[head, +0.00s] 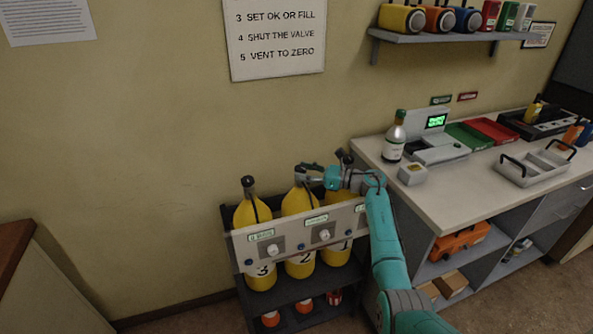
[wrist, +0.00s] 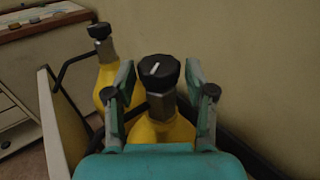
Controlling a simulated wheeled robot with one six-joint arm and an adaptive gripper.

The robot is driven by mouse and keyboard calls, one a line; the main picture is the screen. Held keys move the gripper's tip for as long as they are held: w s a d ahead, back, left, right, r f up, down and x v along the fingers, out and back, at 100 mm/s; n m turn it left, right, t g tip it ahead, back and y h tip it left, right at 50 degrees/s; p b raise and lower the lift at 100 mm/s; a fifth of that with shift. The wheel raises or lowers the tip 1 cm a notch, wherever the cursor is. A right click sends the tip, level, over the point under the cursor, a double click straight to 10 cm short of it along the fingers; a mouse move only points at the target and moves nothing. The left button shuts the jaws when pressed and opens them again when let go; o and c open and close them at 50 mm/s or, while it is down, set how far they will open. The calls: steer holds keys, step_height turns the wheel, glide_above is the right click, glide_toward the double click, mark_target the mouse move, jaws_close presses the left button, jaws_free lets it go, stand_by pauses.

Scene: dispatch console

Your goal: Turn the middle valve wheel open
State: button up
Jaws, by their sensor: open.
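The middle valve wheel is a black ribbed knob (wrist: 161,73) with a white mark on top, in the middle of the wrist view. It tops the yellow cylinder (head: 300,201) marked 2, which stands upright in the rack. My gripper (wrist: 160,92) is open, with one finger on each side of the knob and its neck. Gaps show between the fingers and the knob, so nothing is gripped. In the head view my gripper (head: 312,172) is at the top of the middle cylinder and partly hides its valve.
Cylinder 3 (head: 261,274) stands left; its black valve (wrist: 99,31) shows in the wrist view. Cylinder 1 (head: 337,255) stands right, partly behind my arm. The rack's front panel (head: 286,242) carries dials and labels. The wall is close behind. A counter (head: 440,183) stands right.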

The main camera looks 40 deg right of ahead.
steer(key=v, duration=0.8)
steer(key=shift+s+d, duration=0.2)
steer(key=shift+s, duration=0.1)
